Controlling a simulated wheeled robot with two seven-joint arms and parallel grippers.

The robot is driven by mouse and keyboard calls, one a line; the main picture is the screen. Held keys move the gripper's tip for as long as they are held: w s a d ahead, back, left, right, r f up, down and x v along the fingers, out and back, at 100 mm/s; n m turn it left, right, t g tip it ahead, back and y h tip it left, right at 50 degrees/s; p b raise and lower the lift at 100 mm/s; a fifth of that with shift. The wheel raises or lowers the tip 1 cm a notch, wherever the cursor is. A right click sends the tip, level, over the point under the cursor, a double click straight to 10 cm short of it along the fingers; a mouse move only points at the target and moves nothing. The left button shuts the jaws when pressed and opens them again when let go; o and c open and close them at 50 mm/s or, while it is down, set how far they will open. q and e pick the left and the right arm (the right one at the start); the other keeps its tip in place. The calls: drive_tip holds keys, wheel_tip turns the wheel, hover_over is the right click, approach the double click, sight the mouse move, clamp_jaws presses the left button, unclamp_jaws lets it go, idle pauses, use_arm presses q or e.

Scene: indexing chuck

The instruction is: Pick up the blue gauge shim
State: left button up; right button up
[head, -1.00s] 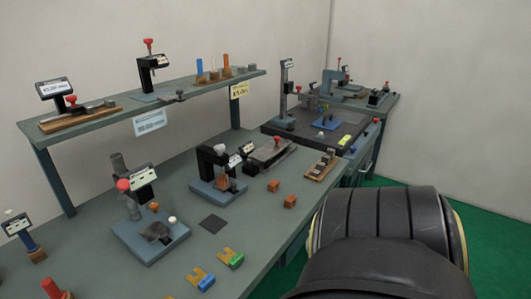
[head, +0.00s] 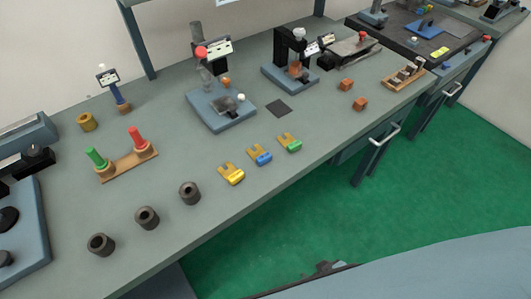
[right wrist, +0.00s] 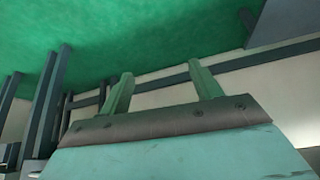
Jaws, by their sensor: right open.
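The blue gauge shim (head: 263,159) lies flat on the green-grey bench near its front edge in the head view. It is the middle one of three forked shims, between the yellow shim (head: 235,178) and the green shim (head: 293,146), apart from both. My right gripper shows in the right wrist view (right wrist: 160,70) with its two fingers spread and nothing between them. It faces green floor and bench legs, and no shim shows in that view. My left gripper is not in view.
Several dark hollow cylinders (head: 147,217) stand left of the shims. A wooden base (head: 126,166) with green and red handled gauges is behind them. A dark square pad (head: 278,107) and two orange blocks (head: 346,84) lie nearby. Bare bench surrounds the shims.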

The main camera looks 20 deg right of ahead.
drive_tip(key=w+a+r+t+y, duration=0.1)
drive_tip(key=w+r+t, duration=0.1)
drive_tip(key=w+r, duration=0.45)
drive_tip(key=w+a+r+t, duration=0.1)
drive_tip(key=w+r+t, duration=0.15)
drive_tip(key=r, duration=0.75)
drive_tip(key=n+t+y+p, duration=0.1)
drive_tip(key=t+y+p, duration=0.1)
drive_tip(key=t, duration=0.1)
approach(266, 159)
drive_tip(key=b+x, duration=0.1)
drive_tip(key=x, duration=0.3)
drive_tip(key=shift+s+d+f, duration=0.1)
drive_tip(key=shift+d+f, duration=0.1)
drive_tip(key=shift+g, duration=0.25)
drive_tip(key=x, duration=0.5)
drive_tip(key=shift+w+a+r, duration=0.15)
drive_tip(key=shift+w+a, duration=0.1)
drive_tip(key=shift+w, duration=0.15)
drive_tip(key=c, duration=1.1)
